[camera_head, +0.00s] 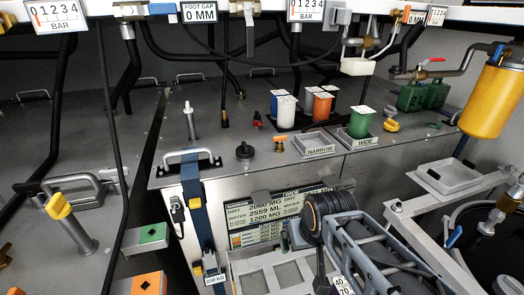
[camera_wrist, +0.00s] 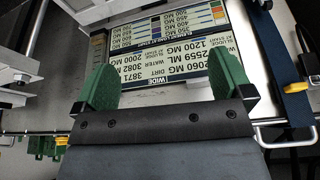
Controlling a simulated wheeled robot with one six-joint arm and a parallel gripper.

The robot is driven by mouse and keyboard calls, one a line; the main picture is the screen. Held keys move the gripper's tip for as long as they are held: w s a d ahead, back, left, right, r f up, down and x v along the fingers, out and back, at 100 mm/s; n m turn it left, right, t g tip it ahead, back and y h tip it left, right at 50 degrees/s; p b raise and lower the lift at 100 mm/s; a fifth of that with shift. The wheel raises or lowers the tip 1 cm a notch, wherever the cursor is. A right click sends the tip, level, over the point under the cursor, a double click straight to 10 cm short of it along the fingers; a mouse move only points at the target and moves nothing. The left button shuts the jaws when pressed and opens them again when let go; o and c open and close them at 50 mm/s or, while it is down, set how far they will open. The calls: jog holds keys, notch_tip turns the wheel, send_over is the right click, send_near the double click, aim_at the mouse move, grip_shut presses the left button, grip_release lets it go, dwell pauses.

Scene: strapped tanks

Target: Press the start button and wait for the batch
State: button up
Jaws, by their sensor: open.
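My gripper (camera_wrist: 164,80) is open, its two green fingers wide apart with nothing between them. It faces a printed panel (camera_wrist: 165,50) of MG and ML figures, headed WIDE at its near edge. In the head view the panel (camera_head: 262,212) stands upright below the deck's front edge, partly hidden by my arm. I cannot pick out a button labelled start. A green block with a dark diamond (camera_head: 153,233) and an orange one (camera_head: 147,284) sit at the lower left. A small red knob (camera_head: 257,119) stands on the deck.
White, orange and green canisters (camera_head: 286,112) stand on the deck behind trays marked NARROW (camera_head: 316,145) and WIDE (camera_head: 367,137). A yellow cylinder (camera_head: 494,100) and pipes crowd the right. A blue strap (camera_head: 194,215) hangs down the front. Gauges and hoses hang above.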

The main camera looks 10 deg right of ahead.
grip_shut()
dwell(0.8)
dwell(0.8)
